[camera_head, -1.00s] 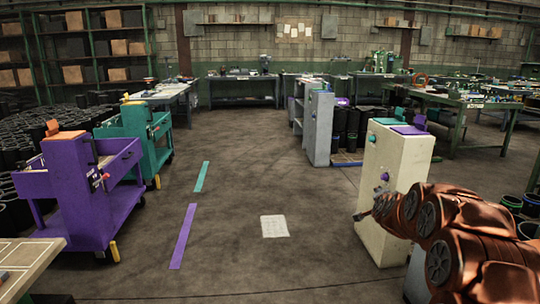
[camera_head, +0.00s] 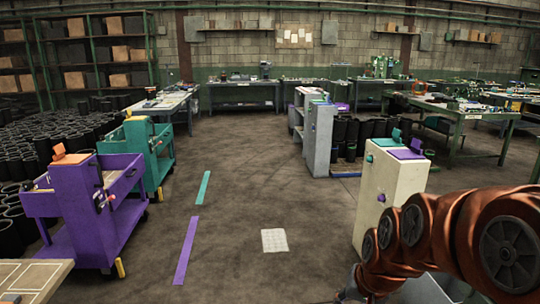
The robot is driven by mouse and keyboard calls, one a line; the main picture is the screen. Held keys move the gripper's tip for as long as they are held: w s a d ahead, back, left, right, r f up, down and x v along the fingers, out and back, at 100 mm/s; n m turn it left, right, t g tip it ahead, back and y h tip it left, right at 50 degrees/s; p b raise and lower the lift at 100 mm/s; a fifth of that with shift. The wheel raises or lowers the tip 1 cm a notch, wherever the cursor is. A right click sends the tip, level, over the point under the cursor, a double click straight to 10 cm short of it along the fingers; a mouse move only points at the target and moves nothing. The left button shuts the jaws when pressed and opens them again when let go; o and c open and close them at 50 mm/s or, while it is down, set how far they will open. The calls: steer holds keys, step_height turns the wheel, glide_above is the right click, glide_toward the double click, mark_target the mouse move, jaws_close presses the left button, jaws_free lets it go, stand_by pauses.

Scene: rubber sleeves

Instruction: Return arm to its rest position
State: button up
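My copper-coloured arm (camera_head: 450,235) reaches in from the lower right and bends down to the left. My gripper (camera_head: 348,290) is at the bottom of the view, right of the middle, low in front of the cream cabinet (camera_head: 392,200). Only a small dark part of it shows beside the copper links. Its fingers are too small and partly cut off to tell open from shut, and I see nothing held in it. The arm hides the lower right of the cabinet. The cabinet carries purple and teal fittings on its top and front.
A purple cart (camera_head: 92,215) and a teal cart (camera_head: 150,155) stand at the left. A grey cabinet (camera_head: 319,138) stands farther back. A pale wooden tabletop (camera_head: 45,275) juts in at bottom left. The middle floor is clear, with teal and purple strips and a white sheet (camera_head: 274,240).

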steer(key=s+r+n+g+p, duration=0.1)
steer(key=s+r+g+p, duration=0.1)
steer(key=s, duration=1)
steer(key=s+d+r+n+g+h+p, duration=0.1)
steer(key=s+r+n+g+p, duration=0.1)
steer(key=s, duration=0.9)
steer(key=shift+s+r+g+p, duration=0.35)
steer(key=shift+r+g+p, duration=0.35)
steer(key=shift+p, duration=0.2)
steer(key=shift+d, duration=0.1)
